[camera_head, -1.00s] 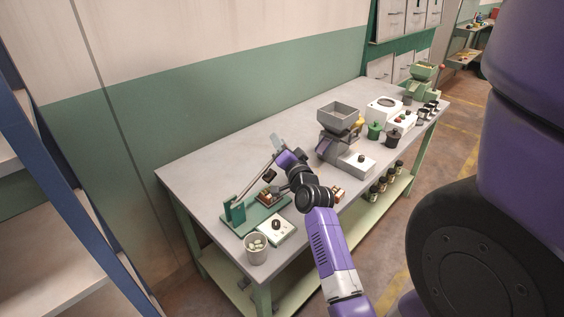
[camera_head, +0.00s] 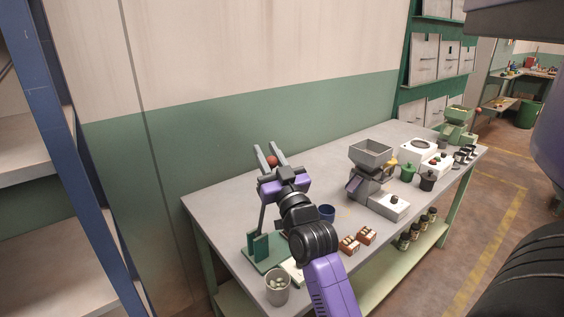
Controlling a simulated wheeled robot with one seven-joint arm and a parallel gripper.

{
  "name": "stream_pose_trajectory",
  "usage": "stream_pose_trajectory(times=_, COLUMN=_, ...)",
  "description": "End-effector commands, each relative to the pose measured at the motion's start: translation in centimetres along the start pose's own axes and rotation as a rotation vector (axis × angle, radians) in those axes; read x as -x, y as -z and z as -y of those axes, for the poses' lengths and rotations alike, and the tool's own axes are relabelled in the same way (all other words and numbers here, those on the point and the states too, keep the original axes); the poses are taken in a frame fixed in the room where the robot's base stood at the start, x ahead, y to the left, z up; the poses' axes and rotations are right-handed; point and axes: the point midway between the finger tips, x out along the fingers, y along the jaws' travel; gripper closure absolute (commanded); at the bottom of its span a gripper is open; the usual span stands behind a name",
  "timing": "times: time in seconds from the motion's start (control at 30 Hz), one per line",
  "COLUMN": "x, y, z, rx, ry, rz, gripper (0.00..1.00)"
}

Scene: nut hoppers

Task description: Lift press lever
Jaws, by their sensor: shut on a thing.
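The green press (camera_head: 259,245) stands at the near left end of the grey table. Its grey lever (camera_head: 262,217) rises steeply from the green post, close to upright, and its upper part is hidden behind my gripper. A red ball knob (camera_head: 271,160) shows between the grey fingers. My gripper (camera_head: 267,153) is shut on the press lever near this knob, well above the table. The exact contact is hidden by the purple gripper body.
A cup with pale pieces (camera_head: 278,291) stands at the table's near edge. A blue cup (camera_head: 327,213) and small brown blocks (camera_head: 348,244) are right of my wrist. A grey hopper machine (camera_head: 370,168) stands mid-table. A blue shelf post (camera_head: 48,120) is at the left.

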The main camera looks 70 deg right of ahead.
Motion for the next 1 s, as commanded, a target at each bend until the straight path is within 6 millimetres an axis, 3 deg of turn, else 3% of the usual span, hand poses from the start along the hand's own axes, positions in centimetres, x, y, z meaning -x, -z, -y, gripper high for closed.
stream_pose_trajectory(times=0.3, x=0.6, y=0.5, z=2.9, rx=0.118, ry=0.046, rz=-0.029, gripper=1.0)
stream_pose_trajectory(times=0.87, x=0.7, y=0.7, z=3.7, rx=0.143, ry=0.06, rz=-0.034, gripper=1.0)
stream_pose_trajectory(times=0.9, x=0.7, y=0.7, z=3.7, rx=0.143, ry=0.06, rz=-0.034, gripper=0.67)
stream_pose_trajectory(times=1.0, x=0.6, y=0.7, z=3.7, rx=0.143, ry=0.059, rz=-0.035, gripper=0.51)
